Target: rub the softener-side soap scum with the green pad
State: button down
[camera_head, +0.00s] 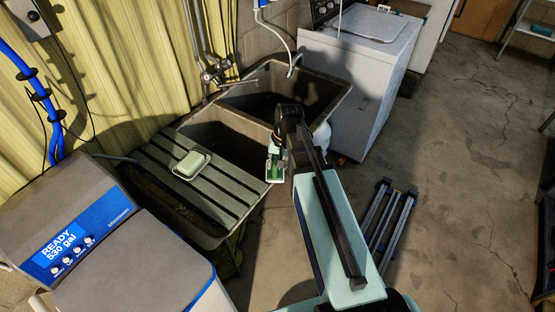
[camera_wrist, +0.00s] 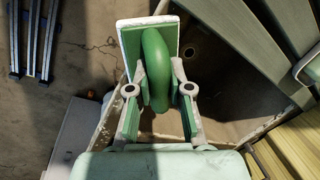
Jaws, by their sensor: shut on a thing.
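My gripper (camera_head: 275,160) is shut on the green pad (camera_head: 274,171), above the front rim of the double sink (camera_head: 232,122). In the wrist view my gripper (camera_wrist: 159,88) has a finger on each side of the pad's rounded green handle (camera_wrist: 158,65). The pad's flat green block with a pale edge (camera_wrist: 133,45) lies beyond the fingertips. The near, softener-side basin (camera_head: 208,136) is dark inside. The wrist view shows a basin with a drain (camera_wrist: 190,53) below the pad. Pale specks mark the sink rim (camera_wrist: 108,120); I cannot tell whether they are soap scum.
A slatted drainboard (camera_head: 225,184) bears a soap dish (camera_head: 191,164). The water softener (camera_head: 90,225) stands at the left. A faucet (camera_head: 213,76) rises behind the sink. A white appliance (camera_head: 360,80) stands beyond it. A folded metal frame (camera_head: 388,215) lies on the floor.

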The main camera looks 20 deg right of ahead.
jog(key=shift+s+a, duration=0.6)
jog(key=shift+a+r+p, duration=0.1)
jog(key=shift+r+p, duration=0.3)
jog(key=shift+w+r+p, duration=0.15)
jog(key=shift+r+p, duration=1.75)
jog(key=shift+r, duration=0.75)
jog(key=shift+r+p, duration=1.15)
jog(key=shift+r, duration=0.4)
jog(key=shift+f, duration=0.15)
